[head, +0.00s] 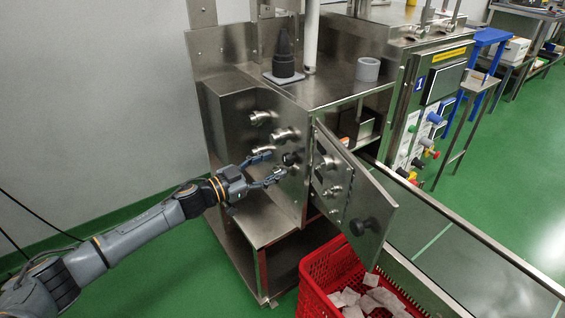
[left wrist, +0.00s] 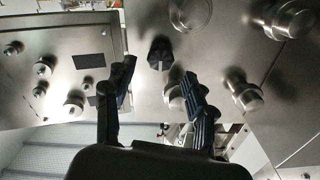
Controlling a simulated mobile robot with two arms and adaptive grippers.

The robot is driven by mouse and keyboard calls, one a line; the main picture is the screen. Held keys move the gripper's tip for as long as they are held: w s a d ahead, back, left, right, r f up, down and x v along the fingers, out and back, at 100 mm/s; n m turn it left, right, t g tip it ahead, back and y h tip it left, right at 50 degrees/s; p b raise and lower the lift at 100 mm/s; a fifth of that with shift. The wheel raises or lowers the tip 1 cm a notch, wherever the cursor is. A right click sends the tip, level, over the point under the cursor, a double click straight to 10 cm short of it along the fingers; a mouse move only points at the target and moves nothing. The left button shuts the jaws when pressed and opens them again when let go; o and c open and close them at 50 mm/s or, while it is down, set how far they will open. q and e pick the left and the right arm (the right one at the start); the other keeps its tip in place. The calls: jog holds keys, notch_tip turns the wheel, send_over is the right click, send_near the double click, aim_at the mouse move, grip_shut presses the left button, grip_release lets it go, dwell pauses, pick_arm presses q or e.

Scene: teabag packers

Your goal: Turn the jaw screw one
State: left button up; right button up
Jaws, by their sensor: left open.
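The front steel panel of the machine (head: 248,150) carries several steel knobs and one small black knob (head: 290,158); no label shows which of them is jaw screw one. My left gripper (head: 274,165) is open and empty at this panel, its fingers pointing at the black knob. In the left wrist view the black knob (left wrist: 160,52) sits just beyond the gap between the open fingers (left wrist: 158,74), apart from them. A steel knob (left wrist: 176,97) is close beside the right finger and partly hidden by it. My right gripper is not in view.
A black cone-shaped part (head: 284,55) and a grey ring (head: 368,69) stand on top. Free floor lies to the left.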

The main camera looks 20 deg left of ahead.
aim_at(285, 160)
pick_arm(q)
jog(key=shift+x, duration=2.1)
jog(key=c, duration=1.1)
